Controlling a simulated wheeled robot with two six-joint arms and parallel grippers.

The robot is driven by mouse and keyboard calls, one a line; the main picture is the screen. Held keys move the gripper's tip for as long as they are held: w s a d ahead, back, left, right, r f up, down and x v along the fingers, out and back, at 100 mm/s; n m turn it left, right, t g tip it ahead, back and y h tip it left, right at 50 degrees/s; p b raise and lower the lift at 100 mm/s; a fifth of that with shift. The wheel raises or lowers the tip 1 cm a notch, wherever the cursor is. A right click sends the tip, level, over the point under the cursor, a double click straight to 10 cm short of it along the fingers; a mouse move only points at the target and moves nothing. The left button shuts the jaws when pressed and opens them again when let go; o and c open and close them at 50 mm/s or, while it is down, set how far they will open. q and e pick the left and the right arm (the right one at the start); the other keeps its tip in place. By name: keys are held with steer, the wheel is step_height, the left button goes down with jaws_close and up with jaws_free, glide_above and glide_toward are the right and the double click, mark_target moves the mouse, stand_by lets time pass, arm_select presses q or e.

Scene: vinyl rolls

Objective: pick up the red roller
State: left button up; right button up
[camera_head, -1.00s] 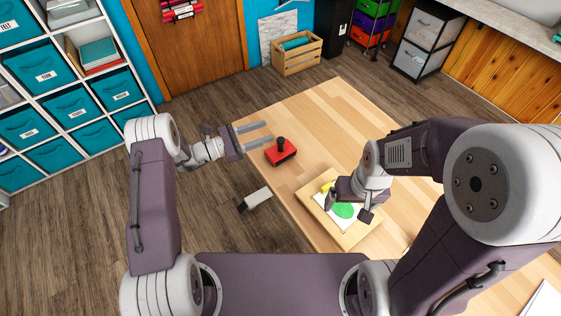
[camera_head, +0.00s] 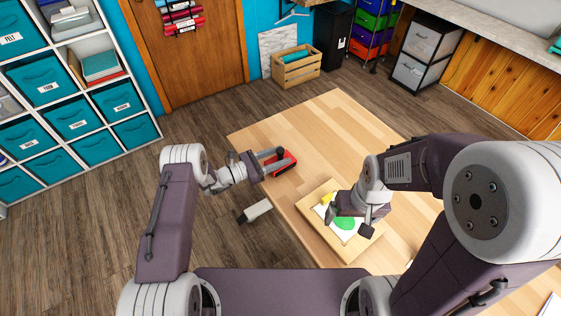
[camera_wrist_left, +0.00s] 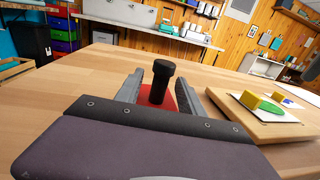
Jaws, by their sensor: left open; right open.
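The red roller (camera_head: 286,164) is a red block with an upright black handle, standing on the wooden table near its left edge. In the left wrist view its black knob (camera_wrist_left: 163,70) and red base (camera_wrist_left: 150,97) show between the fingers. My left gripper (camera_head: 280,158) is open, with a finger on each side of the roller; I cannot tell whether they touch it. In the head view the fingers partly cover the roller. My right gripper (camera_head: 347,217) is open and empty above the wooden board with the paper.
The wooden board (camera_head: 310,211) on the table holds white paper with a green shape (camera_head: 344,223) and a yellow piece (camera_head: 328,198). A grey-white object (camera_head: 257,211) is at the table's left side. The far part of the table (camera_head: 335,120) is clear.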

mark_target(280, 149)
arm_select(q)
steer(key=shift+w+d, duration=0.2)
steer(key=shift+d, duration=0.15)
steer(key=shift+a, duration=0.1)
jaws_close()
steer(key=shift+r, duration=0.6)
step_height(280, 149, up, 3)
steer(key=shift+f, duration=0.1)
steer(key=s+d+r, duration=0.6)
steer(key=d+r, duration=0.1)
steer(key=d, duration=0.3)
steer(key=shift+p, duration=0.35)
stand_by(1.1)
